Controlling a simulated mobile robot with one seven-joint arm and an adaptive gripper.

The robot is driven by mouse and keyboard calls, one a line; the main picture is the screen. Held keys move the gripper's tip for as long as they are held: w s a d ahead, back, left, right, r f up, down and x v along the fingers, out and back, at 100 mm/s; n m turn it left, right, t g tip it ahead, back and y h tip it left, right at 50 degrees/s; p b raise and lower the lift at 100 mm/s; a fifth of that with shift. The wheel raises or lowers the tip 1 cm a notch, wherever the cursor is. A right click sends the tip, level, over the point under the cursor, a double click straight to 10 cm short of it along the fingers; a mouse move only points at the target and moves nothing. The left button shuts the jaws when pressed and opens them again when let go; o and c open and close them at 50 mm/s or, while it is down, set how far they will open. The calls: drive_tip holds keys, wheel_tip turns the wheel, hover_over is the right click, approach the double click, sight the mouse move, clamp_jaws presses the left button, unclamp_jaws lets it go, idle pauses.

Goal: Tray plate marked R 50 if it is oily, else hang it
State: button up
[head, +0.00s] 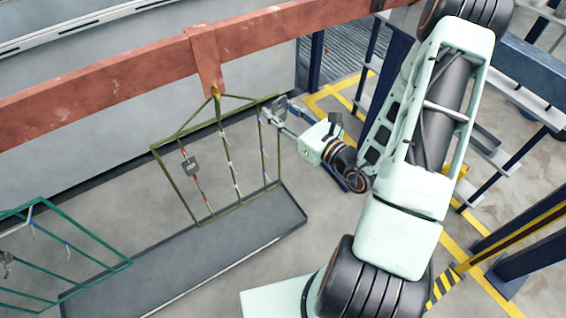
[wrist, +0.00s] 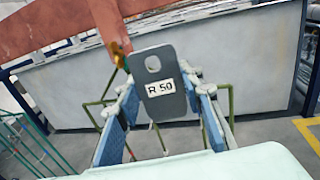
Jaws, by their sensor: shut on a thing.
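My gripper (head: 279,118) is shut on a dark grey plate (wrist: 158,108) with a round hole near its top and a white label reading R 50. The plate stands between the blue finger pads in the wrist view. Its visible face looks plain grey; I cannot make out any oily film on it. In the head view my gripper is at the upper right corner of an olive-green rack (head: 177,203), which hangs from a red beam. I cannot tell whether the plate touches the rack. A long dark grey tray (head: 255,229) lies below the rack.
A teal rack (head: 100,275) is at the lower left, over the tray's near end. The red beam (head: 110,78) crosses above. Blue posts and a yellow-marked floor are at the right.

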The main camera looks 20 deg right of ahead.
wheel_tip(320, 180, down, 21)
drive_tip(key=w+d+b, duration=0.2)
drive_tip(key=b, duration=1.9)
drive_tip(key=shift+w+f+b, duration=0.2)
drive_tip(key=shift+w+b, duration=0.1)
drive_tip(key=shift+w+a, duration=0.1)
drive_tip(key=d+x, duration=0.1)
drive_tip(key=x, duration=0.7)
drive_tip(key=shift+w+f, duration=0.25)
drive_tip(key=shift+w, duration=0.4)
drive_tip(key=shift+w, duration=0.45)
drive_tip(key=shift+w+a, duration=0.15)
drive_tip(key=shift+w, duration=0.3)
drive_tip(key=shift+w+b, duration=0.1)
drive_tip(key=shift+b, duration=0.2)
drive_tip(key=shift+w+a+f, duration=0.15)
drive_tip(key=shift+w+f, duration=0.15)
drive_tip(key=shift+w+a+f+b, duration=0.1)
drive_tip(key=shift+w+b, duration=0.15)
drive_tip(key=shift+b, duration=0.05)
